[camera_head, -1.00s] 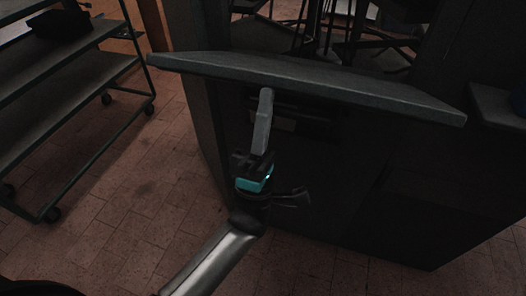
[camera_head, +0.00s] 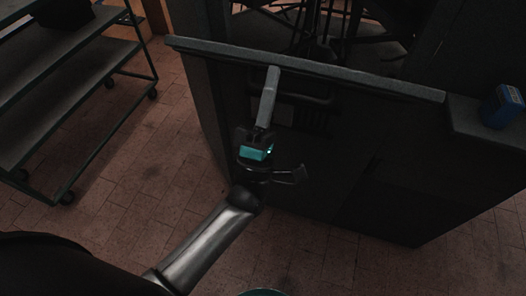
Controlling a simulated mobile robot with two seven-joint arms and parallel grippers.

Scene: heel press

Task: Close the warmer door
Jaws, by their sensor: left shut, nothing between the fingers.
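The warmer door (camera_head: 360,79) shows as a dark panel with a grey top edge, slanting across the upper middle of the head view. A dark bar-like handle (camera_head: 310,100) shows on its near side, partly hidden by my gripper. My left gripper (camera_head: 272,72) is shut and empty. Its fingers point up at the near side of the door, with the tips just under the top edge. I cannot tell whether the tips touch the panel. My right gripper is not in view.
A wheeled metal shelf rack (camera_head: 75,110) stands at the left. A blue object (camera_head: 502,106) sits on a dark surface at the right. Dark thin-framed items (camera_head: 315,30) are behind the door. Tiled floor (camera_head: 130,205) is clear between rack and warmer.

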